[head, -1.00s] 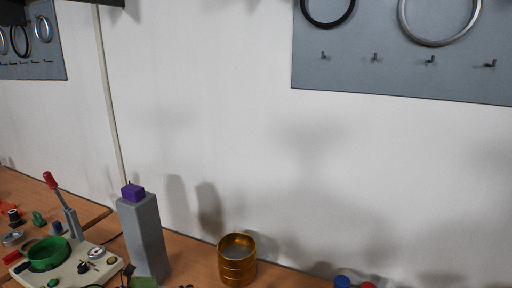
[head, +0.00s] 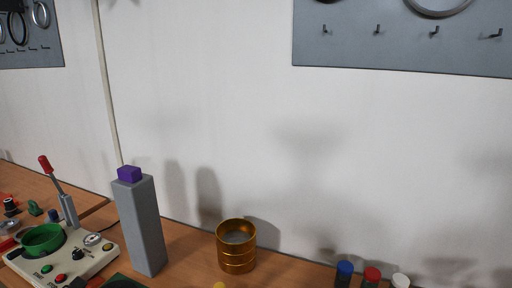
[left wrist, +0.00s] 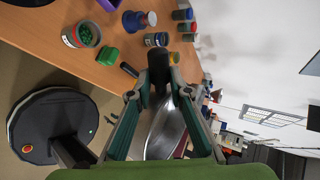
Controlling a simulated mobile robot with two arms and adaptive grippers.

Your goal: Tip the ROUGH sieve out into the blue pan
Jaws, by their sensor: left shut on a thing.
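A brass sieve stack (head: 236,258) stands upright on the bench near the wall in the head view; no ROUGH label is readable on it. My left gripper (left wrist: 163,92) is in the left wrist view only, shut on a shiny metal tool with a dark handle (left wrist: 163,128), which looks like a scoop. It is held above the bench's edge. A small blue dish-like thing (left wrist: 132,23) shows on the bench there; I cannot tell whether it is the blue pan. My right gripper is in no view.
A grey column with a purple block (head: 140,225) stands left of the sieve stack. A control box with a green ring (head: 60,255) is at the left. Several coloured-lid jars (head: 371,276) are at the lower right. A round black base (left wrist: 52,130) stands on the floor.

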